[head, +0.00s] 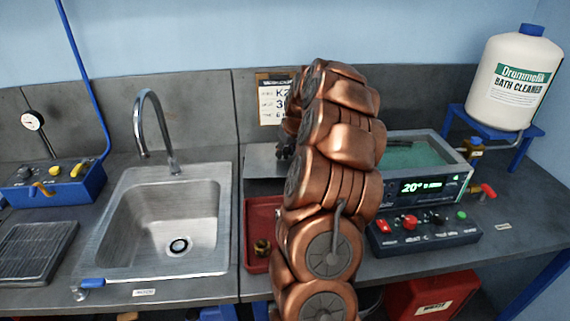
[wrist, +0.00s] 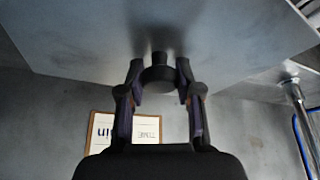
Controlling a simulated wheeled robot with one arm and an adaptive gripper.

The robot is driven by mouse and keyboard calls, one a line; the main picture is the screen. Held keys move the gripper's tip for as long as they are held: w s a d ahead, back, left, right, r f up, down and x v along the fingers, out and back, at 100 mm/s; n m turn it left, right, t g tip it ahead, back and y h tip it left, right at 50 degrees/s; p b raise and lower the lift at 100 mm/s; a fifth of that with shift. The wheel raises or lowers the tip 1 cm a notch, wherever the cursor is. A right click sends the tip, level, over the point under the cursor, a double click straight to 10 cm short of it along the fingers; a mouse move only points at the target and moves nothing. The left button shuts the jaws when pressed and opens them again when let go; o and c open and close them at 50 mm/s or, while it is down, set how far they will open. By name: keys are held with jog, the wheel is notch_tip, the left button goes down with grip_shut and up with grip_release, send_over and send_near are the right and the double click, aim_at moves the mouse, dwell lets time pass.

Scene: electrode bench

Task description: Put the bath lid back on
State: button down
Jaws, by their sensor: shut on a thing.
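The bath (head: 462,160) stands right of my arm, uncovered, with green liquid showing and a lit display on its front. The lid, a flat grey metal plate (head: 262,158), shows left of my arm, behind the red tray. In the wrist view the lid (wrist: 230,35) fills the top, with a dark round knob (wrist: 158,78) on it. My gripper (wrist: 159,72) is shut on this knob, one finger on each side. In the head view my gripper (head: 284,148) is mostly hidden behind my arm. I cannot tell whether the lid touches anything beneath it.
A sink (head: 175,225) with a tall tap (head: 145,125) lies to the left. The red tray (head: 258,225) is in front of the lid. A control box (head: 425,232) stands before the bath. A cleaner bottle (head: 510,80) stands on a blue stand (head: 500,130) at the right.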

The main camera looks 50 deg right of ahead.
aim_at(286, 149)
jog(key=shift+r+b, duration=0.55)
jog(key=shift+r, duration=3.95)
